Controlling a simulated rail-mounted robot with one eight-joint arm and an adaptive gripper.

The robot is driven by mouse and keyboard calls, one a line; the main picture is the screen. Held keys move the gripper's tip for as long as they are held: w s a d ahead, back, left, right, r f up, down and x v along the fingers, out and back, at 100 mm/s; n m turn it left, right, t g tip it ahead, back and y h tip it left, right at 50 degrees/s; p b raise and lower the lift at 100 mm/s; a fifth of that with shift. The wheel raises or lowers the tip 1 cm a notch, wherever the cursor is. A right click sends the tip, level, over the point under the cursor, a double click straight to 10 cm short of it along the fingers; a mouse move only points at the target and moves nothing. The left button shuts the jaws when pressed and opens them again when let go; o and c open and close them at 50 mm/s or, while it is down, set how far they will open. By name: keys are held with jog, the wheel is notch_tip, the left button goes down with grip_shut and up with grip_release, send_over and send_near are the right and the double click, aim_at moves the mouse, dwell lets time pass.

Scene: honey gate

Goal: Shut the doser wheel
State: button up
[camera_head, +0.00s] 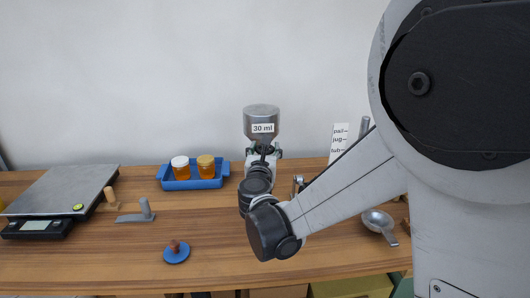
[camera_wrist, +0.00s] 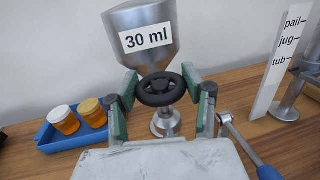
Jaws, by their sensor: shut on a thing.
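The doser is a steel vessel (camera_head: 262,115) with a "30 ml" label, standing near the back of the table; it also shows in the wrist view (camera_wrist: 143,22). Its black doser wheel (camera_wrist: 160,89) sits below the vessel, in front of the metal stem and foot (camera_wrist: 165,121). My gripper (camera_wrist: 160,88) has green-padded fingers on the left and right of the wheel and is shut on it. In the head view my wrist hides the wheel and most of the stand.
A blue tray (camera_head: 222,181) with two honey jars (camera_head: 206,167) stands left of the doser. A scale (camera_head: 65,195) is far left. A blue-based knob (camera_head: 176,252) lies in front. A ladle (camera_head: 378,221) and a sign (camera_head: 338,136) reading "pail, jug, tub" are right.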

jog(key=m+g+h, duration=0.1)
jog(key=m+h, duration=0.1)
jog(key=h, duration=0.1)
jog(key=m+g+h+b, duration=0.1)
jog(key=m+h, duration=0.1)
jog(key=h, duration=0.2)
jog(key=shift+a+m, duration=0.1)
jog(key=shift+m, duration=0.3)
jog(key=shift+g+h, duration=0.3)
jog(key=o, duration=1.2)
jog(key=v, duration=1.2)
